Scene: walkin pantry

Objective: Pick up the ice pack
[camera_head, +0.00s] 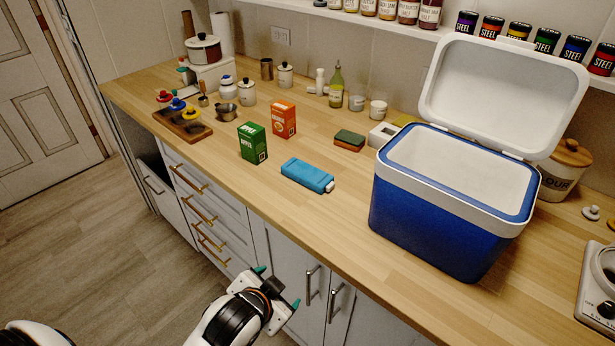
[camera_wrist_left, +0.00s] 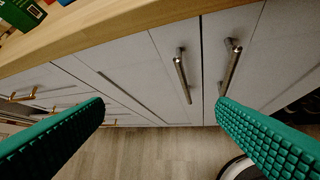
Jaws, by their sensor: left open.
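The ice pack (camera_head: 305,174) is a flat blue block with a white cap at its right end. It lies on the wooden counter (camera_head: 345,222) near the front edge, in front of the orange box. My left gripper (camera_head: 278,286) is in front of the cabinet doors, below the counter edge, apart from the ice pack. Its two teal fingers are spread with nothing between them, and they also show in the left wrist view (camera_wrist_left: 160,125). The ice pack does not show in the left wrist view. My right gripper is not in view.
A green box (camera_head: 252,143) and an orange box (camera_head: 283,119) stand behind and left of the ice pack. Sponges (camera_head: 349,140) lie behind it. A blue cooler (camera_head: 430,218) with its lid open stands to the right. Cabinet handles (camera_wrist_left: 183,75) stick out near my left gripper.

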